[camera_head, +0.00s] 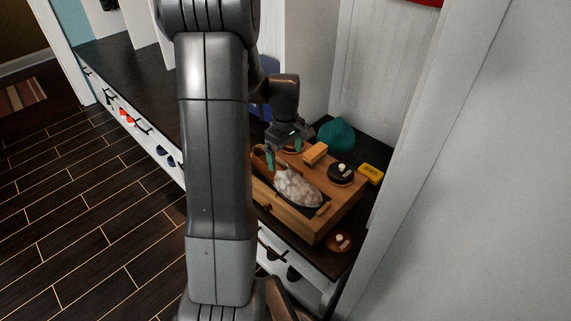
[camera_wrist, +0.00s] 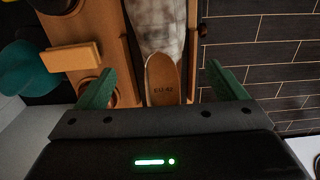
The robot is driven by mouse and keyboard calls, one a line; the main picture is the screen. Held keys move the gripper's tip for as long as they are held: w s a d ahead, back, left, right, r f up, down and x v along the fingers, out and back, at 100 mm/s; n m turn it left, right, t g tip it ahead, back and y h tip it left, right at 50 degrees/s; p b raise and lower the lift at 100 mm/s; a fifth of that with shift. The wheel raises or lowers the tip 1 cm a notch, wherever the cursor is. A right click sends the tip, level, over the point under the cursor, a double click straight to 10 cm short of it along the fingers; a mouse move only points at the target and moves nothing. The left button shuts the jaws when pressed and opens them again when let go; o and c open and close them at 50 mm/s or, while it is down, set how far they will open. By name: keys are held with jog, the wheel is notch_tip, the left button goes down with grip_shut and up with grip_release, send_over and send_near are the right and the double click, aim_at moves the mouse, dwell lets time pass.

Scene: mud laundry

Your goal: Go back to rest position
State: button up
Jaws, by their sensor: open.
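My gripper (camera_head: 284,158) is open, its two green fingers pointing down over the left end of a wooden box (camera_head: 335,207) on the dark bench. A mottled grey-white shoe (camera_head: 297,187) lies in the box's open front part. In the wrist view, the shoe's tan heel end (camera_wrist: 162,78), with small printed marks, shows between the spread fingers of my gripper (camera_wrist: 162,75). Nothing is clamped. I cannot tell the exact gap between fingers and shoe. My arm hides part of the bench in the head view.
On the box are a wooden block (camera_head: 315,152) and a black round tin (camera_head: 341,173). A teal cap (camera_head: 336,137) and yellow block (camera_head: 371,173) are behind and right. A brown round tin (camera_head: 338,241) is in front. A white wall (camera_head: 440,180) stands right; the floor (camera_head: 90,200) at left is clear.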

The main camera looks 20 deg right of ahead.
aim_at(286, 169)
notch_tip(286, 169, up, 6)
jog(key=shift+p, duration=0.35)
notch_tip(286, 169, down, 14)
jog(key=shift+r+b, duration=0.2)
jog(key=shift+b, duration=0.85)
jog(key=shift+w+r+p, duration=0.1)
jog(key=shift+r+p, duration=0.75)
jog(key=shift+r, duration=0.1)
jog(key=shift+r+p, duration=0.35)
jog(key=shift+r, duration=0.25)
